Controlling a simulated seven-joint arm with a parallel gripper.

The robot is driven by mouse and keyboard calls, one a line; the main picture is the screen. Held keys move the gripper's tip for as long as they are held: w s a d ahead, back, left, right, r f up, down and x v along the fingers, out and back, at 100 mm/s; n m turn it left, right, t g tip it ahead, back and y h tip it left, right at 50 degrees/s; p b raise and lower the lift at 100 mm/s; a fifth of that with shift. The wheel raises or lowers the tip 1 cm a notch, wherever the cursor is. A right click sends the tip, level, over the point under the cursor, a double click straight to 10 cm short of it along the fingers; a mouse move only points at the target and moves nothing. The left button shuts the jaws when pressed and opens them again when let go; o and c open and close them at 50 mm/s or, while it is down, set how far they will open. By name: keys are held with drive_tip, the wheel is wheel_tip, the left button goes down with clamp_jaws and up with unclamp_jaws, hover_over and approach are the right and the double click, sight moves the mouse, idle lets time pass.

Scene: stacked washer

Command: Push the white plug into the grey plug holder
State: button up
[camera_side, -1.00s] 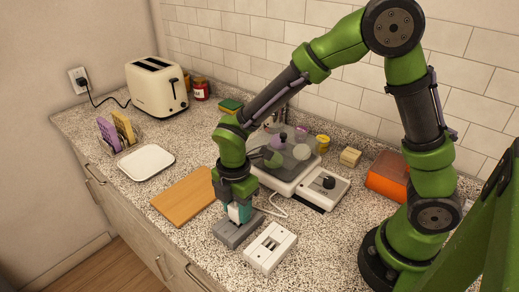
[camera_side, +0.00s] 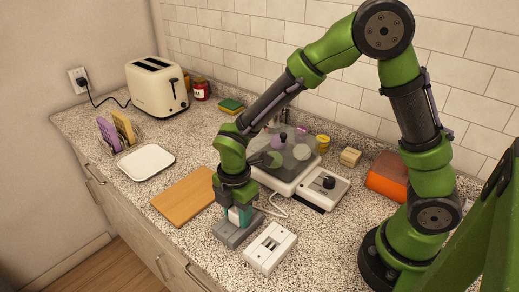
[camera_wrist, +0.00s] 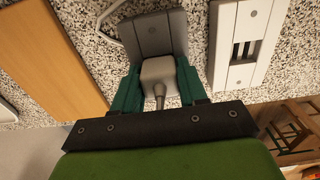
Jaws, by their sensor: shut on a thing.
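The white plug (camera_side: 233,214) is between the teal fingers of my gripper (camera_side: 240,214), which is shut on it. In the wrist view the plug (camera_wrist: 159,72) shows its back and cord end, with a finger of my gripper (camera_wrist: 160,92) on each side. The grey plug holder (camera_side: 231,234) lies on the counter directly under the plug. In the wrist view the holder (camera_wrist: 155,30) shows just beyond the plug. The plug's front is at the holder's top; its prongs and how deep they sit are hidden.
A white socket block (camera_side: 270,248) stands right of the holder; a wooden board (camera_side: 183,196) lies left. Behind are a white appliance with a clear lid and a knob box (camera_side: 318,188). A white cable lies on the counter near the holder. The counter's front edge is close.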

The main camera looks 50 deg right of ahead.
drive_tip(key=o, duration=1.1)
drive_tip(key=shift+o, duration=0.2)
wheel_tip(320, 180, up, 17)
drive_tip(key=s+d+r+m+t+y, duration=0.2)
drive_tip(key=s+d+r+m+t, duration=0.2)
drive_tip(key=m, duration=1.8)
drive_tip(key=s+d+t, duration=0.3)
drive_tip(key=s+d, duration=0.3)
drive_tip(key=s, duration=0.1)
drive_tip(key=shift+d, duration=0.4)
